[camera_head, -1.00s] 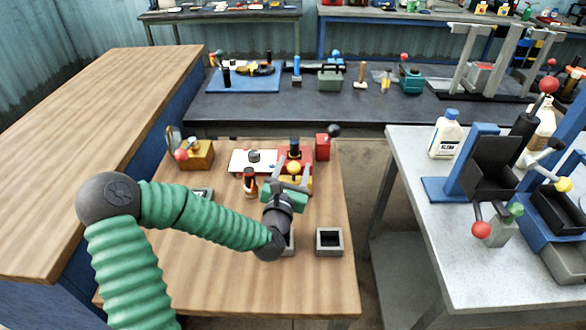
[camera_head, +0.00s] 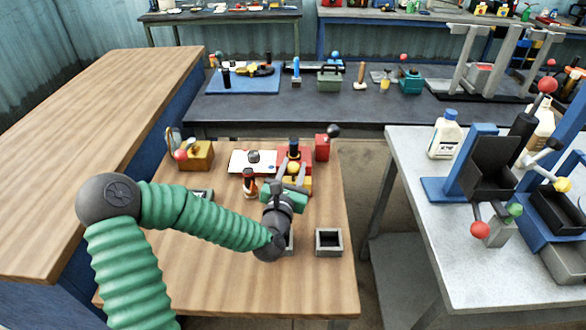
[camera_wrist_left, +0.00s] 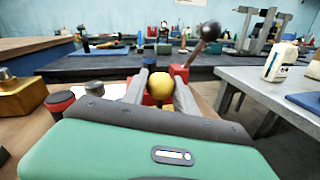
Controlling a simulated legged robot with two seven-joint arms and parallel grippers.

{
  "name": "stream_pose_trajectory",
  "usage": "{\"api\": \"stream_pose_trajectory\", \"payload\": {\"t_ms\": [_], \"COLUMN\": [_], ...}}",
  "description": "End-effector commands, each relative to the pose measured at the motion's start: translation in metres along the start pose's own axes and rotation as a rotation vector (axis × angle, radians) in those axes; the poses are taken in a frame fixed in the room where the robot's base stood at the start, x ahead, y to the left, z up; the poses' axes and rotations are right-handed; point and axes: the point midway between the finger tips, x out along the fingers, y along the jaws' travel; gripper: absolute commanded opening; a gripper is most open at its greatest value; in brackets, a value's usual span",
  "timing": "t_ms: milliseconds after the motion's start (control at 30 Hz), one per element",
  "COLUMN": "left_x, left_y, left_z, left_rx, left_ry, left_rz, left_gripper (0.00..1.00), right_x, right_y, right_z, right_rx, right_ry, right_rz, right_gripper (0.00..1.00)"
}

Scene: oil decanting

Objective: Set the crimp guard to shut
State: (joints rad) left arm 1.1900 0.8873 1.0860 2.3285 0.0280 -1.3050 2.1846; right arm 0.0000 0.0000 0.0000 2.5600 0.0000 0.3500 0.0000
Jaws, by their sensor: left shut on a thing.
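A yellow ball knob (camera_head: 293,168) stands at a small yellow and red fixture on the near wooden table. My left gripper (camera_head: 292,172) reaches it from the near side and is shut on the knob. In the left wrist view the yellow knob (camera_wrist_left: 160,84) sits between my two grey fingers (camera_wrist_left: 158,92). The fingers and green gripper body hide much of the fixture. I cannot tell from these frames which part is the crimp guard or how it is set. My right gripper is not in view.
A red block (camera_head: 322,147) with a black-ball lever (camera_head: 334,130) stands behind and to the right. A brown-red bottle (camera_head: 249,182) is just left of the fingers. A grey square box (camera_head: 329,241) stands at the front right.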

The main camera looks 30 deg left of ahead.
Motion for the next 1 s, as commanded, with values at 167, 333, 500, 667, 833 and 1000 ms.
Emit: {"api": "stream_pose_trajectory", "payload": {"t_ms": [167,333,500,667,833,1000], "left_x": [0.000,0.000,0.000,0.003,0.030,0.044], "left_y": [0.000,-0.001,-0.001,0.000,0.005,0.009], "left_z": [-0.002,-0.002,-0.003,-0.003,-0.002,-0.003], "left_rx": [0.000,0.000,0.000,-0.001,-0.003,-0.001], "left_ry": [0.005,0.006,0.006,0.007,0.005,0.004], "left_rz": [-0.001,-0.002,-0.002,-0.001,0.000,0.000], "left_gripper": [0.00,0.00,0.00,0.00,0.00,0.00], "right_x": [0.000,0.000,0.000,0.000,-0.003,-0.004], "right_y": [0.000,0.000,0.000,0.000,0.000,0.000], "right_z": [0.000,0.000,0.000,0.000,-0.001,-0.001], "right_rx": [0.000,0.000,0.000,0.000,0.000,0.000], "right_ry": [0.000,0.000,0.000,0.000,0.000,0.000], "right_rz": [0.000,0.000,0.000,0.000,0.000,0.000], "right_gripper": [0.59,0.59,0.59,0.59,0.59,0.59]}}
